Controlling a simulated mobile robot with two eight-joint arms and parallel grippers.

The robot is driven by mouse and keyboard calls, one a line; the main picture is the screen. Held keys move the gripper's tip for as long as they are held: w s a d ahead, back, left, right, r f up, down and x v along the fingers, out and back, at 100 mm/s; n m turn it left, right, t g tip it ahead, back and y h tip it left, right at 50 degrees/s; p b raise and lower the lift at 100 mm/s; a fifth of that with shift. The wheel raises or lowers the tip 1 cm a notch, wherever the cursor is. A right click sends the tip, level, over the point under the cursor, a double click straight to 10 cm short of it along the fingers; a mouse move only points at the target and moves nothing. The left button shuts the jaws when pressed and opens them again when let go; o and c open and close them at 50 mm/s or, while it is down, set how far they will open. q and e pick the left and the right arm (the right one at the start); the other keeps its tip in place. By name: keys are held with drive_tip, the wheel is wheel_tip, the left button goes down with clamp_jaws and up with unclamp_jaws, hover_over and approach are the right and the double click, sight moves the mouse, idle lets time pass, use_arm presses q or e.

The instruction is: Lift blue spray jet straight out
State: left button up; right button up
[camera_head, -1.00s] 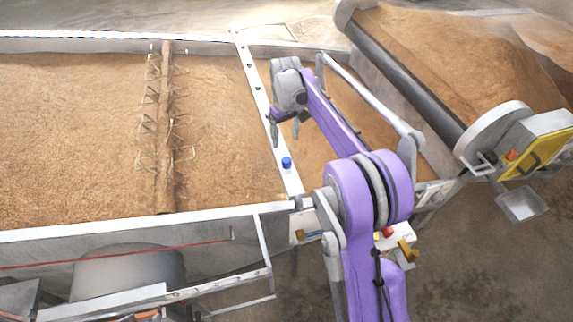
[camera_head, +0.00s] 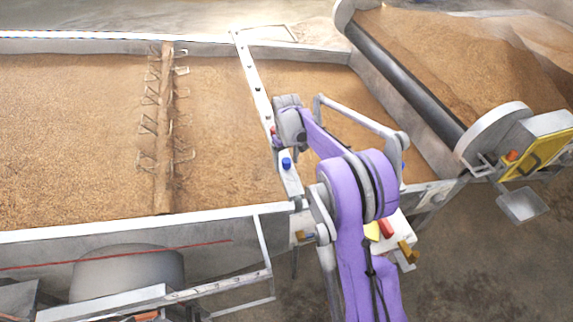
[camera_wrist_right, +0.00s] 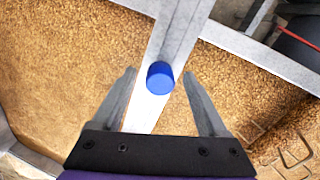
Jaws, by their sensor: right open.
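The blue spray jet (camera_head: 286,163) is a small blue cap on the pale metal bar (camera_head: 257,96) that crosses the grain bed. It sits near the bar's near end and also shows in the right wrist view (camera_wrist_right: 160,77). My right gripper (camera_wrist_right: 159,73) is open, with a finger on each side of the blue jet in that view and a visible gap to both. In the head view, my right gripper (camera_head: 281,142) is just above the jet in the picture, and its fingertips are hard to make out. My left gripper is not in view.
Brown grain (camera_head: 80,140) fills the trough on both sides of the bar. A shaft with wire tines (camera_head: 163,130) crosses the bed to the left. The trough's near wall (camera_head: 140,226) runs below. A dark roller (camera_head: 405,80) lies at the right.

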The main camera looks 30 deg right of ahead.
sight(286, 160)
clamp_jaws()
drive_tip(key=shift+r, duration=0.2)
wheel_tip(286, 160, up, 10)
drive_tip(key=shift+f, duration=0.1)
idle(0.5)
